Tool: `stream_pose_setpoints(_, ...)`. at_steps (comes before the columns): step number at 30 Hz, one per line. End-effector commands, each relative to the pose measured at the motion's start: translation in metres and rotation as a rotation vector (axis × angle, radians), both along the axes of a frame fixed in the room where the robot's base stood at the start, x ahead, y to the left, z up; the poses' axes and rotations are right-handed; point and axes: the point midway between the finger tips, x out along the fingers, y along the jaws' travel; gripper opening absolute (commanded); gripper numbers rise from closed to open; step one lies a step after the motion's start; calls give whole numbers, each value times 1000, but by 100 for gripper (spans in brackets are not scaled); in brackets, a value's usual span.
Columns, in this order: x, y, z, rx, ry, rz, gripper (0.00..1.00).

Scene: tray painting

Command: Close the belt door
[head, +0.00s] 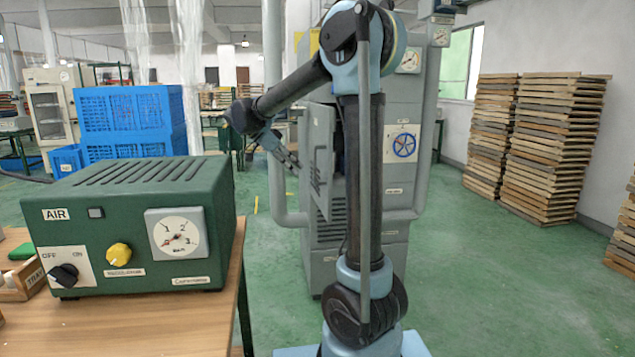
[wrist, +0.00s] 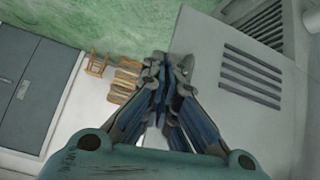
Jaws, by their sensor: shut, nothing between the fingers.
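The belt door (head: 319,160) is a flat grey panel on the grey machine in the middle of the head view. It stands swung open at an angle, with a dark gap behind it, partly hidden by my arm. In the wrist view the closed fingers (wrist: 166,68) point up the picture. A light grey panel with louvre slots lies to their right; I cannot tell whether it is the door.
The machine (head: 397,195) carries a blue handwheel (head: 404,146) and pipes. A green AIR box (head: 130,225) stands on a wooden table (head: 150,325) at front left. Blue crates (head: 130,125) stand behind it. Stacked trays (head: 550,145) line the right wall. Green floor right of the machine is clear.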

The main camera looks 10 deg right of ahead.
Motion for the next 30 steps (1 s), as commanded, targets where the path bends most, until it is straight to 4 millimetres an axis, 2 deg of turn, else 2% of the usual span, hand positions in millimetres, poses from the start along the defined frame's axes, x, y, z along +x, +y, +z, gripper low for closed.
stream_pose_setpoints(1,8,9,1,-15,-26,-19,0)
stream_pose_setpoints(6,22,25,4,-52,-92,-75,0)
stream_pose_setpoints(11,26,26,1,-63,-111,-93,0)
stream_pose_setpoints(17,27,7,-15,-63,-111,-94,0)
stream_pose_setpoints(30,30,-51,-64,-62,-111,-94,0)
